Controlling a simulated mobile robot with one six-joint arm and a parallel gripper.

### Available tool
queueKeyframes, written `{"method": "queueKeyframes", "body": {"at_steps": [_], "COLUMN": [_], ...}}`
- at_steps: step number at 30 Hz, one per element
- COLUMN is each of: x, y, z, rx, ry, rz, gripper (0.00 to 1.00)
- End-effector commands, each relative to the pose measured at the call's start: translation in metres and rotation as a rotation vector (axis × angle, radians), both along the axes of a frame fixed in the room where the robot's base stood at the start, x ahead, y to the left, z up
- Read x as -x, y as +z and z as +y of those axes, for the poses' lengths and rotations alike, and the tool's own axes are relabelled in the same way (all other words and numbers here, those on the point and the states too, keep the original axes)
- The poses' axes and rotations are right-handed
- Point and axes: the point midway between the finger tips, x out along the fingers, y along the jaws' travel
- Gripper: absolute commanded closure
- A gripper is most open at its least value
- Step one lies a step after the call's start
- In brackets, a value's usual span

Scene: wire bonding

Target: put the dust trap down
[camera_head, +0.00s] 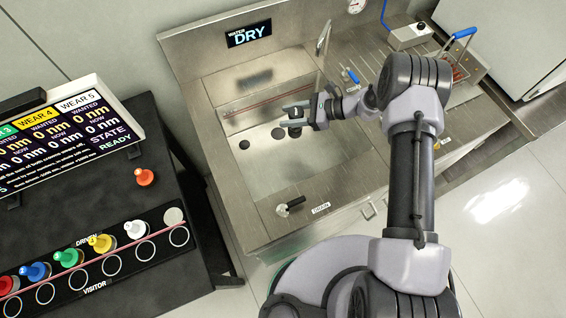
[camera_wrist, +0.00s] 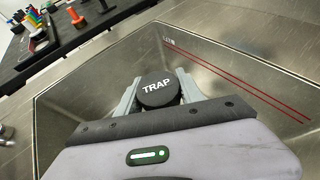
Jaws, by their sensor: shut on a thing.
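The dust trap is a black round piece marked TRAP (camera_wrist: 157,89), and it sits between the two grey fingers of my gripper (camera_wrist: 158,96) in the wrist view. My gripper is shut on it. In the head view, my gripper (camera_head: 295,118) is over the steel sink basin (camera_head: 300,182), and the dark trap (camera_head: 295,131) shows at its tip. I cannot tell how high the trap is above the basin floor.
Dark round holes (camera_head: 245,144) show in the basin. A drain lever (camera_head: 290,206) is on the front rim and a faucet (camera_head: 323,40) at the back. A black table (camera_head: 150,215) with coloured pegs and a display (camera_head: 60,135) stands at left.

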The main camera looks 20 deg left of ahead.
Motion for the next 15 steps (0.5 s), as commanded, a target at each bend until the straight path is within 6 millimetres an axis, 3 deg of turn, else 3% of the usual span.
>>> {"method": "queueKeyframes", "body": {"at_steps": [1,7,15], "x": [0.000,0.002,0.029], "y": [-0.025,-0.042,-0.049], "z": [0.000,0.009,0.094], "rx": [0.000,-0.001,-0.001], "ry": [0.000,0.002,0.007], "rz": [-0.001,-0.001,-0.001], "gripper": [1.00,1.00,1.00]}}
